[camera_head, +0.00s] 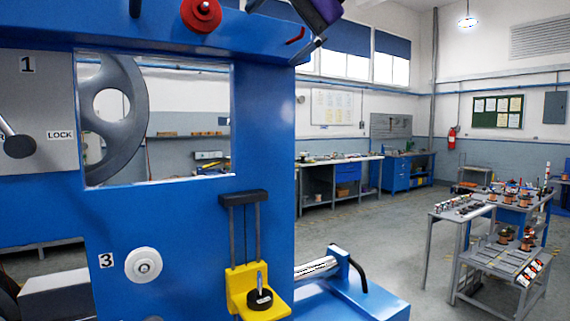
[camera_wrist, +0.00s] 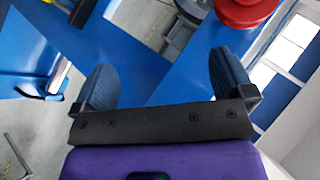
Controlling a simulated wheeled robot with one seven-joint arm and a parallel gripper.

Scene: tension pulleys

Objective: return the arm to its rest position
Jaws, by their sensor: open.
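My gripper shows in the wrist view (camera_wrist: 162,82), with a purple body, a black plate and two dark fingers spread wide apart and nothing between them. In the head view my purple and black gripper (camera_head: 312,38) is at the top, by the upper right corner of the blue machine frame (camera_head: 262,130). A red round pulley (camera_head: 201,14) sits at the top of the frame, left of my gripper; it also shows at the top of the wrist view (camera_wrist: 243,12), apart from the fingers.
A large grey wheel (camera_head: 122,72) shows behind the frame's opening. A white pulley (camera_head: 143,265) sits by label 3. A yellow holder (camera_head: 240,285) projects low on the frame. A grey parts cart (camera_head: 510,262) stands right. Open floor (camera_head: 385,240) lies between.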

